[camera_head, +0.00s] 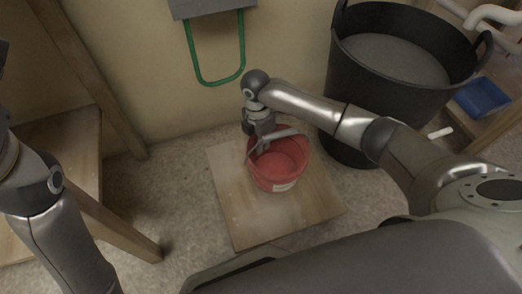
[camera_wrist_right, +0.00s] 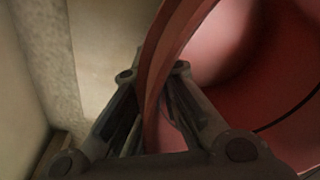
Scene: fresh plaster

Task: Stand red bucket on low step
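The red bucket (camera_head: 283,172) is upright over the low step (camera_head: 245,218), a pale wooden board on the floor. It appears to rest on the board, but its underside is hidden. A pale handle lies across its top. My right gripper (camera_head: 262,148) points down at the bucket's back left rim. In the right wrist view, its two fingers (camera_wrist_right: 153,72) stand on either side of the red bucket wall (camera_wrist_right: 168,40), close against it. The gripper is shut on that wall. My left arm is at the left edge, and its gripper does not show.
A large black tub (camera_head: 345,75) with grey contents stands at the back right. A wooden trestle (camera_head: 115,222) stands at the left. A green hoop (camera_head: 216,82) hangs on the wall. Bare board shows in front of the bucket.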

